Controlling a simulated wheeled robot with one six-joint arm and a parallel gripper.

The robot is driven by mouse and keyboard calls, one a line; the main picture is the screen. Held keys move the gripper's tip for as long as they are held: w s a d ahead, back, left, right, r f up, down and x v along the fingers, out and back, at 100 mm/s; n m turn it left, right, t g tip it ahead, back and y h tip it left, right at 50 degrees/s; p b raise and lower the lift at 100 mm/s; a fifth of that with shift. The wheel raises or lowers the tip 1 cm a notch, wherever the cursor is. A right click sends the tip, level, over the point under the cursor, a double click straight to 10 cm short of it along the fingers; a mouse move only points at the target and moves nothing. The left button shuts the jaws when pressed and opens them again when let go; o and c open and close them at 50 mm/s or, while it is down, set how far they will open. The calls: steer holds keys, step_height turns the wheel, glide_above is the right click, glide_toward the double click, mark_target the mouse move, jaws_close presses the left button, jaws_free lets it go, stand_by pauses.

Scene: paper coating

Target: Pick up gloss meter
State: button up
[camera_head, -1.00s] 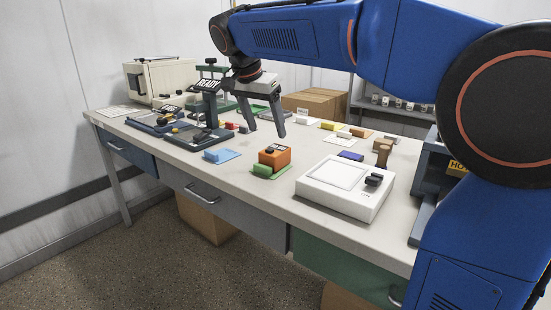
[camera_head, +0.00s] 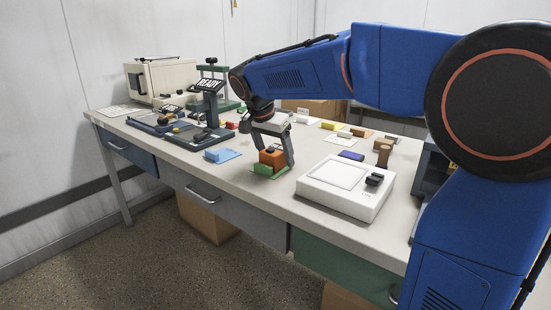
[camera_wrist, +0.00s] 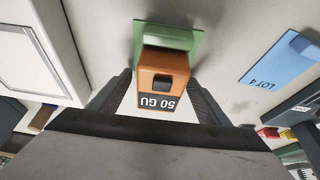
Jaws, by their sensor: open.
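The gloss meter is an orange box (camera_head: 272,158) with a dark knob on top, on a green base or card near the front edge of the bench. In the wrist view the orange box (camera_wrist: 160,80) shows a dark label reading "50 GU", and the green piece (camera_wrist: 168,36) lies beyond it. My gripper (camera_head: 274,160) is lowered over the box, its fingers on either side. In the wrist view my gripper (camera_wrist: 162,92) is open, with the box between the two fingers. I cannot tell whether either finger touches it.
A white device (camera_head: 346,188) with a flat panel stands to the right. A blue "LOT 4" card (camera_wrist: 281,62) with a blue block lies to the left in the head view. A "READY" stand (camera_head: 209,104) is further left. Bare bench surrounds the meter.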

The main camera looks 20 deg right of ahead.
steer(key=shift+c, duration=0.6)
steer(key=c, duration=1.4)
